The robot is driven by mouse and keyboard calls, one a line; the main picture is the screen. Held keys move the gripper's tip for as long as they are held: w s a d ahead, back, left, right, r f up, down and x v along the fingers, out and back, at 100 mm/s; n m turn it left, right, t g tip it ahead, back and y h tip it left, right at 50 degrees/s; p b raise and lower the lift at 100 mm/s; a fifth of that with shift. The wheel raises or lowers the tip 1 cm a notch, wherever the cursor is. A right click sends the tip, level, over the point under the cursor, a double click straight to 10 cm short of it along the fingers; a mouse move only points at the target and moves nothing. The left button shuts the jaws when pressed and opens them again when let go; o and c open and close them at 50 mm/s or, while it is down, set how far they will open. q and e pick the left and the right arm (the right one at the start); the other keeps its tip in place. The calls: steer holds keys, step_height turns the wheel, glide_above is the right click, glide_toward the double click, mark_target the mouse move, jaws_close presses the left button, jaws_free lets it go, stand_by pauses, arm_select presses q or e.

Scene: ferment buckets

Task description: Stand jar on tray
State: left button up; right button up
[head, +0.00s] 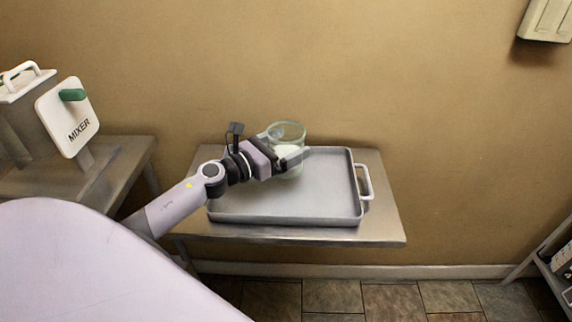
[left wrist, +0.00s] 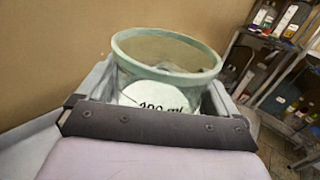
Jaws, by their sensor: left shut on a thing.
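A clear glass jar (head: 287,134) with a greenish rim is held over the back part of the grey metal tray (head: 310,211). My left gripper (head: 288,150) comes in from the left and is shut on the jar, its fingers on either side of it. In the left wrist view the jar (left wrist: 165,60) stands between the fingers, with a white label partly hidden by the gripper body. The jar looks upright. I cannot tell whether its base touches the tray. The right gripper is not in view.
The tray rests on a metal table (head: 385,208) against a tan wall and has a handle at its right end. A mixer sign (head: 72,118) stands on another table at left. Shelves with bottles (left wrist: 280,65) are at right. Most of the tray is bare.

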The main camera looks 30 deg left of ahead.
arm_select(q)
steer(key=shift+f+b, duration=0.95)
steer(key=shift+f, duration=1.65)
steer(key=shift+f, duration=0.1)
steer(key=shift+f, duration=0.1)
steer(key=o, duration=1.2)
steer(key=shift+s, duration=0.15)
steer(key=b+v, duration=0.1)
steer(key=v, duration=0.4)
steer(key=shift+s+a, duration=0.15)
steer(key=shift+s, duration=0.05)
steer(key=shift+v, duration=0.9)
steer(key=shift+r, duration=0.25)
